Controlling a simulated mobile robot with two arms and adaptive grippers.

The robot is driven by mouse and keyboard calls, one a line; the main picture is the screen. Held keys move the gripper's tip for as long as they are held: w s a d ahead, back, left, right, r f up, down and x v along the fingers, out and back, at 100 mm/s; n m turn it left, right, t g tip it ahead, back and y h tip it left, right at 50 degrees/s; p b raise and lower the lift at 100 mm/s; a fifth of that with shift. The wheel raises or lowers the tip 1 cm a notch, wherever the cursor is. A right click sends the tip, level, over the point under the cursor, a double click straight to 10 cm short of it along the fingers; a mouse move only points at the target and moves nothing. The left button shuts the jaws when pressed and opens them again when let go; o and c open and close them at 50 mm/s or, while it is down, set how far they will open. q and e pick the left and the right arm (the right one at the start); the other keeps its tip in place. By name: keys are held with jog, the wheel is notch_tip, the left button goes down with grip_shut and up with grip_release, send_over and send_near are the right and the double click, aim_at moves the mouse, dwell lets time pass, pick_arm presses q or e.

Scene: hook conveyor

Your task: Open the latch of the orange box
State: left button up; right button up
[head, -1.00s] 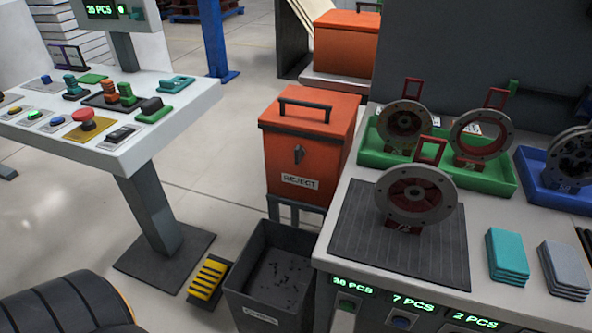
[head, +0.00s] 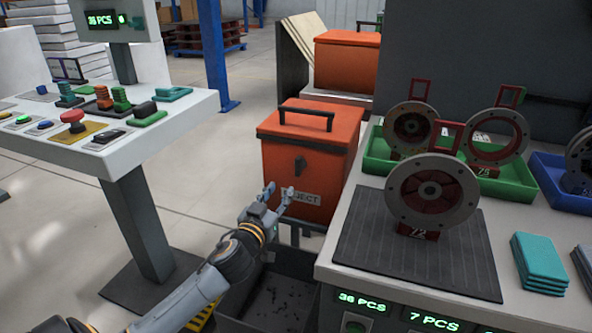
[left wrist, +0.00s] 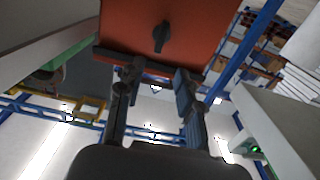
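The orange box (head: 330,152) stands on a stand between the control desk and the worktable, with a black handle on its lid and a "REJECT" label on its front. Its dark latch (head: 300,165) is on the front face, above the label. The latch (left wrist: 161,37) also shows in the left wrist view, beyond the fingertips. My left gripper (head: 279,195) is in front of the box, below the latch, partly covering the label. Its two fingers are spread apart and empty, as the left wrist view (left wrist: 157,75) shows. My right gripper is not in view.
The control desk (head: 130,140) with buttons is at the left. The worktable (head: 345,240) with a wheel fixture (head: 432,192) on a dark mat is close at the right. A dark bin (head: 262,300) stands below my left arm. A second orange box (head: 346,62) is behind.

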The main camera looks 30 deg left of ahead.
aim_at(297, 167)
pick_arm(q)
jog(key=b+x, duration=0.1)
jog(key=x, duration=1.2)
jog(key=shift+a+f, duration=0.1)
jog(key=shift+f, duration=0.05)
grip_shut()
